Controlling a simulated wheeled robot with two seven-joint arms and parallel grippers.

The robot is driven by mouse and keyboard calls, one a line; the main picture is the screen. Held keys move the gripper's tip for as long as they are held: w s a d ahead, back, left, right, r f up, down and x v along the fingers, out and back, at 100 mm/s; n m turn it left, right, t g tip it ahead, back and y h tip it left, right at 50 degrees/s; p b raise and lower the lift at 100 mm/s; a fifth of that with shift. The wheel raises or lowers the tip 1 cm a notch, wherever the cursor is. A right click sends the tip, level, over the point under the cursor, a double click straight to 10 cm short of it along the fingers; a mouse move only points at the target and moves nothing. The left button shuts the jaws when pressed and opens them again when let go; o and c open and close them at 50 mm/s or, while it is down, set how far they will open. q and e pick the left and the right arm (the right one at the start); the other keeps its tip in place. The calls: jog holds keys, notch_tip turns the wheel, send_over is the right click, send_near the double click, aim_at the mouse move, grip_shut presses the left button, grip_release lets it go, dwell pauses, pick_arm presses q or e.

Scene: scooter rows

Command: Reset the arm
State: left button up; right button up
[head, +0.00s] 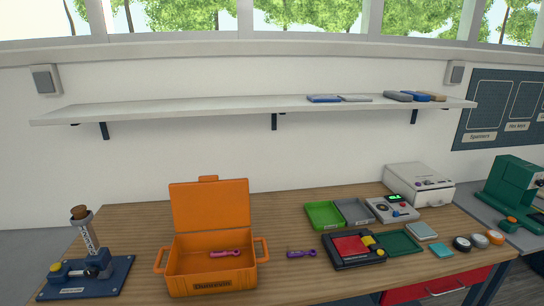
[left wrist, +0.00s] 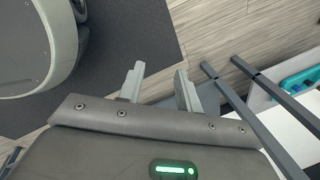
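My left gripper (left wrist: 158,82) shows in the left wrist view with its two grey fingers apart and nothing between them. It hangs above a dark mat and wood-look floor, clear of the workbench things. Neither arm shows in the head view. My right gripper is in no view. In the head view, an open orange toolbox (head: 212,272) stands on the wooden workbench (head: 130,222) with its lid up and a pink-handled tool (head: 224,253) inside. A purple tool (head: 301,253) lies on the bench to the right of the toolbox.
A blue fixture (head: 84,275) stands at the bench's left end. Green (head: 324,214) and grey trays, a black tray with a red insert (head: 352,246), a white device (head: 418,184) and small parts fill the right. A shelf (head: 220,107) hangs above. Grey bars (left wrist: 250,110) stand right of my left gripper.

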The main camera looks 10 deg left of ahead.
pick_arm(q)
jog(key=d+f+h, duration=0.2)
jog(key=d, duration=1.6)
notch_tip(320, 180, down, 10)
jog(key=b, duration=1)
jog(key=shift+s+a+n, duration=0.2)
jog(key=shift+s+n, duration=0.15)
jog(key=shift+n, duration=0.05)
